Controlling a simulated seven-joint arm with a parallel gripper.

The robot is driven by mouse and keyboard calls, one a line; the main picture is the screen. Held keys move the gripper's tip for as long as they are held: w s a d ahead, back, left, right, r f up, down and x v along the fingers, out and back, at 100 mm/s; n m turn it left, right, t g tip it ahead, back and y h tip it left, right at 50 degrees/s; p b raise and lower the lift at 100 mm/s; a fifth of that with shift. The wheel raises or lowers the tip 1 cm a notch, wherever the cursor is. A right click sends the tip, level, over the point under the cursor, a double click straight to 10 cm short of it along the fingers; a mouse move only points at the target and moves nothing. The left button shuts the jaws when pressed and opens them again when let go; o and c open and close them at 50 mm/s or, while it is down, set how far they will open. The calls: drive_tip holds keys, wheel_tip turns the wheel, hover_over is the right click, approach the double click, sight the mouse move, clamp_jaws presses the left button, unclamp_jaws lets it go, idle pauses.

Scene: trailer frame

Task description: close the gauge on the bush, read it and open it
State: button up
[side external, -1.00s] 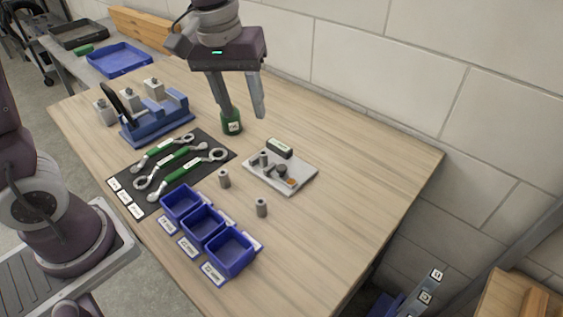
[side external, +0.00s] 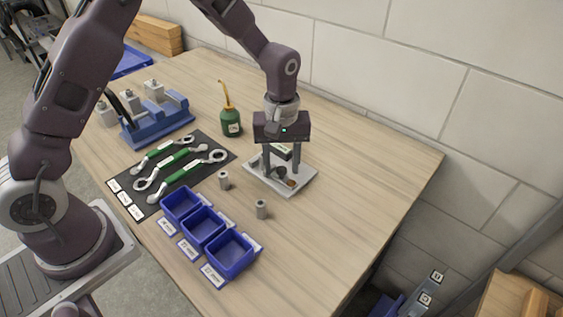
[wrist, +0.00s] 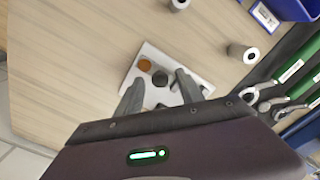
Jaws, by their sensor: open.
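The gauge plate (side external: 304,178) is a light grey slab on the table, with small dark and grey parts and an orange-brown spot (side external: 291,183) on it. It also shows in the wrist view (wrist: 150,52). My gripper (side external: 281,172) is over the plate, fingers pointing down, open. In the wrist view my gripper (wrist: 160,82) has a dark round part (wrist: 160,78) near and between its fingertips; I cannot tell whether they touch it. The gauge's readout box is mostly hidden behind my gripper. Two grey bushes stand off the plate, one nearer the wrenches (side external: 224,180), one nearer the front (side external: 261,208).
Three blue bins (side external: 229,252) with labels stand at the front. Green-handled wrenches lie on a black mat (side external: 225,150). A green oil can (side external: 231,124) stands behind the mat, and a blue rack (side external: 160,127) at back left. The table's right side is clear.

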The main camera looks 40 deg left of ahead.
clamp_jaws()
drive_tip(key=shift+a, duration=0.55)
unclamp_jaws()
wheel_tip(320, 180, up, 7)
drive_tip(key=shift+r, duration=0.1)
